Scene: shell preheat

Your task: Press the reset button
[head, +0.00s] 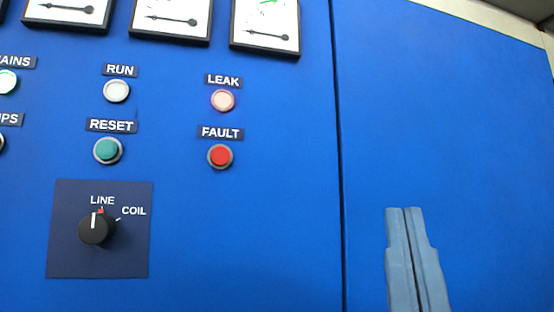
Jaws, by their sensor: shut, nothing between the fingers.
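The reset button (108,150) is a green round button in a grey ring on the blue panel, at the left in the head view. The RESET label (111,125) sits just above it. My gripper (404,210) is at the lower right, its two grey fingers together and pointing up in the picture, with nothing between them. It is well to the right of the button and lower in the picture, past the vertical panel seam. Nothing covers the button.
A red FAULT button (220,156), a pale pink LEAK lamp (223,100) and a white RUN lamp (116,91) are near the button. A black LINE/COIL knob (96,229) protrudes below it, pointing toward LINE. Dial meters (265,25) line the top. The right panel (450,130) is bare.

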